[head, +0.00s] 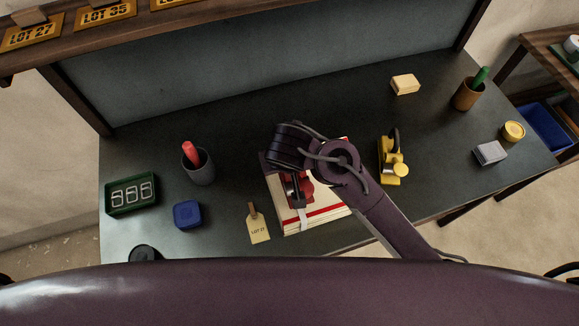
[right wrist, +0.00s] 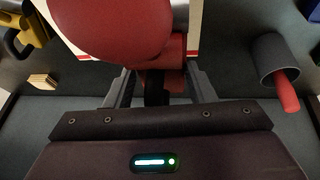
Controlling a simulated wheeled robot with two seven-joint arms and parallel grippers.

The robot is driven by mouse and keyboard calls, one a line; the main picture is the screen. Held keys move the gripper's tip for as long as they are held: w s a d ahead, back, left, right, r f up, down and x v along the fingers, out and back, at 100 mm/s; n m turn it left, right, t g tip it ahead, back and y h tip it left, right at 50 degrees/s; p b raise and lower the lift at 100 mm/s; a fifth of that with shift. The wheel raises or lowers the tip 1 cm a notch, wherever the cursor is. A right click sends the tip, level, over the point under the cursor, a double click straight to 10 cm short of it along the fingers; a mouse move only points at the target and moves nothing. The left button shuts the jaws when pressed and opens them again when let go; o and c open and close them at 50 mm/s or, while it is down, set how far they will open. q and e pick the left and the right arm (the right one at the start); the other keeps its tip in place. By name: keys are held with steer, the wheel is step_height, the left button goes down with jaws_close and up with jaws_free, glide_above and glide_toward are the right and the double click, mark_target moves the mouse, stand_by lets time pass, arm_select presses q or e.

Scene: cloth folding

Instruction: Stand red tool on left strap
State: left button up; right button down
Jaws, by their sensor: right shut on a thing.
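The red tool (head: 305,186) is under my right wrist in the head view, partly hidden by the arm. In the right wrist view the red tool (right wrist: 115,25) fills the top middle, between the fingers. My right gripper (right wrist: 160,88) is shut on it. The tool is over the folded cream cloth (head: 328,197) with red stripes. A short white strap (head: 303,221) crosses the cloth's near red stripe, just below the tool; whether the tool touches it cannot be told. Any other strap is hidden by the arm. My left gripper is not in view.
A yellow tool (head: 391,166) stands right of the cloth. A grey cup (head: 202,172), blue box (head: 187,214) and green tray (head: 112,205) stand further left. A wooden block (head: 405,84) and brown cup (head: 464,98) stand behind right.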

mark_target(289, 184)
steer(key=shift+w+f, duration=0.1)
steer(key=shift+f, duration=2.15)
steer(key=shift+a+f, duration=0.1)
steer(key=shift+f, duration=0.05)
steer(key=c, duration=0.6)
jaws_free()
steer(key=shift+c, duration=0.2)
steer(key=shift+s+r, duration=0.25)
steer(key=b+v, duration=0.1)
steer(key=v, duration=1)
steer(key=shift+s+r+b, duration=0.15)
steer(key=shift+r+b, duration=0.15)
